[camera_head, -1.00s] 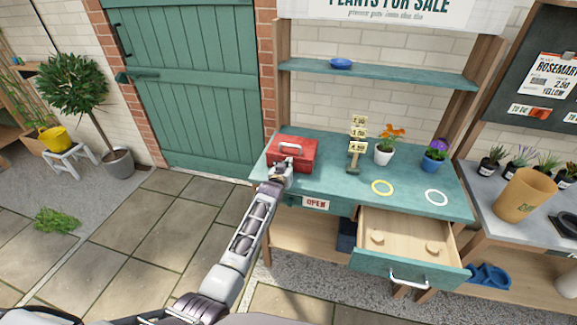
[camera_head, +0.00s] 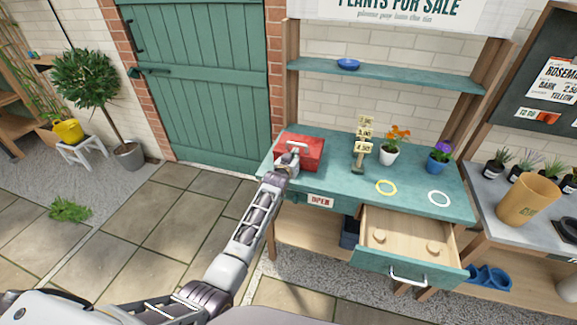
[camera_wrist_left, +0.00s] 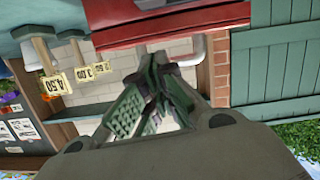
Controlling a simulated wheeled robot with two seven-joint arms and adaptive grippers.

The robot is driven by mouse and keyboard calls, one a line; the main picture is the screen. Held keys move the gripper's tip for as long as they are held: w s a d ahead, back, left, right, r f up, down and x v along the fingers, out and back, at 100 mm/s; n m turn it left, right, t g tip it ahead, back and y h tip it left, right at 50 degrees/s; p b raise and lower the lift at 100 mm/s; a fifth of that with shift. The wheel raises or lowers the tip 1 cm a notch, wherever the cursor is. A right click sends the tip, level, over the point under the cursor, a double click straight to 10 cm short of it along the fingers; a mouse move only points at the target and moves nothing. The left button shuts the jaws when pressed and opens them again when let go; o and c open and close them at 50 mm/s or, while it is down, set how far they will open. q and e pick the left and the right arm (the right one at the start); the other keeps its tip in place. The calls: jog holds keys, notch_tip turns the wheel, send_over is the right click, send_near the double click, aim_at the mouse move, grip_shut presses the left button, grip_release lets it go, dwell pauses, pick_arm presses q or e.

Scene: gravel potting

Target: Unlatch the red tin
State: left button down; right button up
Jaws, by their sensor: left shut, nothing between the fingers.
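The red tin (camera_head: 312,150) sits at the left end of the teal bench top, with a pale handle on its lid. My left gripper (camera_head: 294,154) is at the front of the tin and covers part of its front face. In the left wrist view the red tin (camera_wrist_left: 165,28) fills the top, and my left gripper's green-padded fingertips (camera_wrist_left: 155,72) are closed together just below its edge, with nothing between them. I cannot tell whether they touch the tin. The latch is not clearly visible. My right gripper is not in view.
An open drawer (camera_head: 408,267) juts out at the front right. The paving at left is open.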

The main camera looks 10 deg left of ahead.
pick_arm(q)
jog(key=v, duration=0.9)
jog(key=shift+b, duration=0.45)
jog(key=shift+s, duration=0.15)
dwell(0.5)
